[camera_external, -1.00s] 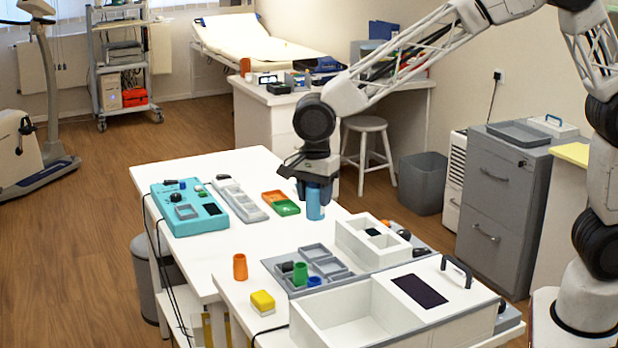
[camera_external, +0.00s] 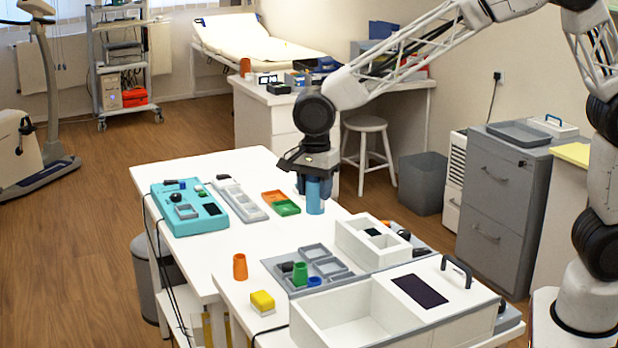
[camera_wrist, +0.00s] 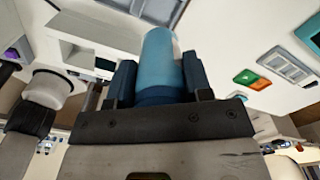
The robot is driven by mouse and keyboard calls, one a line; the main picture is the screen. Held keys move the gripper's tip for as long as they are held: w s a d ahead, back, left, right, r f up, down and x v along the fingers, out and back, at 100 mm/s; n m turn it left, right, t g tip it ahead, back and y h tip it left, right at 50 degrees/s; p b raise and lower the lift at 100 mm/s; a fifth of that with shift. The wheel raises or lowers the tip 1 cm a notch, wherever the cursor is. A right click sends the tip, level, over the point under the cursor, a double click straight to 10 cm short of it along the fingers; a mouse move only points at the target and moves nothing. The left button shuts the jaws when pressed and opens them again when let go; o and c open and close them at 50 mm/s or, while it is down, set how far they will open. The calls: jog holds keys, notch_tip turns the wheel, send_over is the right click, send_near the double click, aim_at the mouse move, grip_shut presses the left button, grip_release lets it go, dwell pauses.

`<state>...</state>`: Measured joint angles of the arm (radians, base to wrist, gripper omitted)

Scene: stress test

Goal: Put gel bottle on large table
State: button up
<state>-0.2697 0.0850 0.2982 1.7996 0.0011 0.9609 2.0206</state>
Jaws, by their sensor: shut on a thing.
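The gel bottle is a blue cylinder (camera_external: 315,199), held upright over the far right part of a white table (camera_external: 275,238). My gripper (camera_external: 314,184) is shut on its upper part from above. In the wrist view the bottle (camera_wrist: 158,62) sits between my gripper's two dark blue fingers (camera_wrist: 160,82). I cannot tell whether the bottle's lower end touches the tabletop or hangs just above it.
A teal device box (camera_external: 188,208), a grey tray (camera_external: 238,201) and orange and green trays (camera_external: 285,208) lie left of the bottle. Nearer stand an orange cup (camera_external: 240,267), a yellow block (camera_external: 262,301) and a white open box (camera_external: 345,318). The table's middle is clear.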

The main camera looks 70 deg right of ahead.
jog(key=r, duration=0.4)
jog(key=shift+d, duration=0.2)
jog(key=s+d+m, duration=0.3)
jog(key=d+m, duration=0.6)
jog(key=d, duration=1.7)
notch_tip(320, 180, down, 19)
jog(key=shift+r, duration=0.2)
jog(key=shift+w+a, duration=0.1)
jog(key=shift+w, duration=0.05)
jog(key=w, duration=0.5)
jog(key=w+d+f, duration=0.1)
jog(key=w, duration=0.9)
jog(key=shift+w+d+f, duration=0.2)
jog(key=shift+w+d, duration=0.05)
jog(key=shift+w, duration=0.1)
jog(key=shift+f, duration=1.75)
jog(key=shift+f, duration=0.15)
